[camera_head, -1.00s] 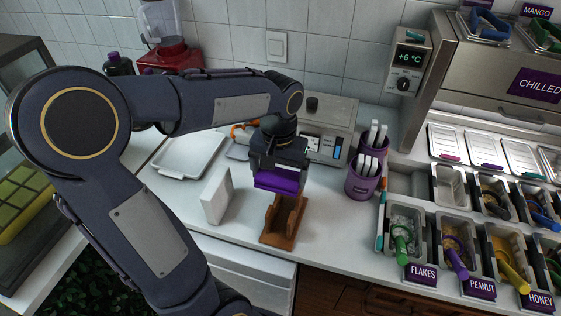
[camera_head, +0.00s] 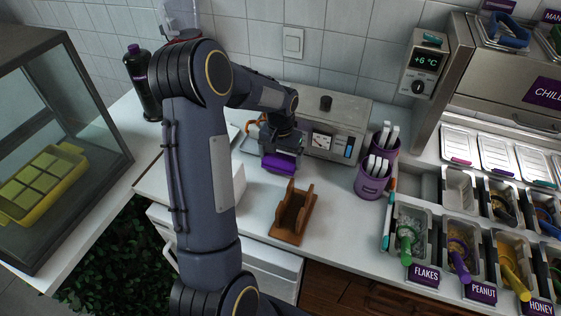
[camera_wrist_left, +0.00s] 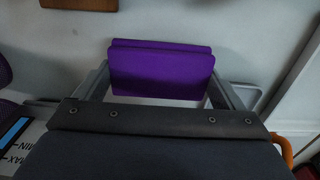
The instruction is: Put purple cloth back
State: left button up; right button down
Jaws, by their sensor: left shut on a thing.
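The purple cloth (camera_head: 281,163) is a folded, flat piece held by my left gripper (camera_head: 280,152) above the white counter. In the left wrist view the cloth (camera_wrist_left: 160,72) sits between the two grey fingers of the gripper (camera_wrist_left: 162,88). The gripper is shut on it. A small brown wooden holder (camera_head: 291,218) with two raised side walls and an open slot stands on the counter, in front and to the right of the cloth. An edge of wood also shows at the top of the left wrist view. My right gripper is out of view.
A grey appliance with a dial (camera_head: 325,125) stands behind the gripper. Purple cups (camera_head: 372,183) with white-handled tools stand to the right, beside the topping bins (camera_head: 409,226). A glass case (camera_head: 62,140) is at the left. Counter around the holder is clear.

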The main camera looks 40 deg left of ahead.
pick_arm(q)
jog(key=shift+f, duration=1.2)
jog(key=shift+s, duration=0.1)
jog(key=shift+f, duration=0.2)
jog(key=o, duration=0.7)
jog(key=shift+r, duration=0.1)
